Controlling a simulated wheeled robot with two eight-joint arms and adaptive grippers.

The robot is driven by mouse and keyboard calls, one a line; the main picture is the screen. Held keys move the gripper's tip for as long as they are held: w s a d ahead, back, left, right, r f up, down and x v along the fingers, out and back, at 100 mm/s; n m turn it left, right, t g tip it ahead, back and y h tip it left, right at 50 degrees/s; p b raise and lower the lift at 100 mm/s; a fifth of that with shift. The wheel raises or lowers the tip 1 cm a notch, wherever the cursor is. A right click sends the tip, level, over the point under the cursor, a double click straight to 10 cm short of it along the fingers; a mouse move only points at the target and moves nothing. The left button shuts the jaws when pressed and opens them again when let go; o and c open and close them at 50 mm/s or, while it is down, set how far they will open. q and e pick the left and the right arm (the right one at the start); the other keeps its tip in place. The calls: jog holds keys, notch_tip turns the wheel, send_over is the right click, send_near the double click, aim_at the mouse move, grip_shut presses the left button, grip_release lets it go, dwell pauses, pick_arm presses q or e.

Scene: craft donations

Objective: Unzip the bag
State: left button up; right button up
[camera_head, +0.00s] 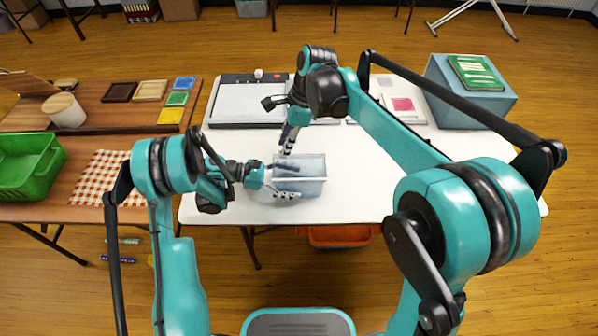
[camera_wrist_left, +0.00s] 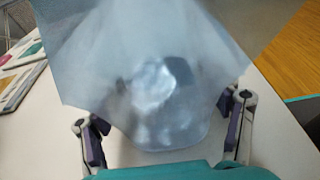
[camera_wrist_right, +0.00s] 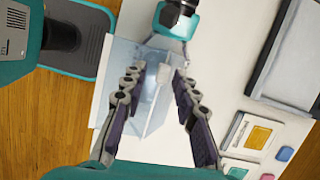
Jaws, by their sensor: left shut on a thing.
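The bag (camera_head: 311,186) is a pale blue translucent pouch on the white table in the head view. It fills much of the left wrist view (camera_wrist_left: 160,60) and shows in the right wrist view (camera_wrist_right: 122,62). My left gripper (camera_head: 287,180) is shut on the bag from the left, with its fingers at the bag's two sides. My right gripper (camera_head: 287,143) is above the bag's far edge, with its fingers apart. A small white piece (camera_wrist_right: 163,72), perhaps the zip pull, shows between its fingertips; I cannot tell whether they touch it. How far the zip is open is unclear.
A paper trimmer (camera_head: 238,104) stands behind on the white table (camera_head: 350,195). A blue-grey box (camera_head: 478,108) is at the right. A green crate (camera_head: 28,165) and colored squares are on the brown table. An orange bin (camera_head: 340,236) is below the front edge.

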jog(key=shift+r, duration=2.95)
pick_arm(q)
jog(key=o, duration=0.9)
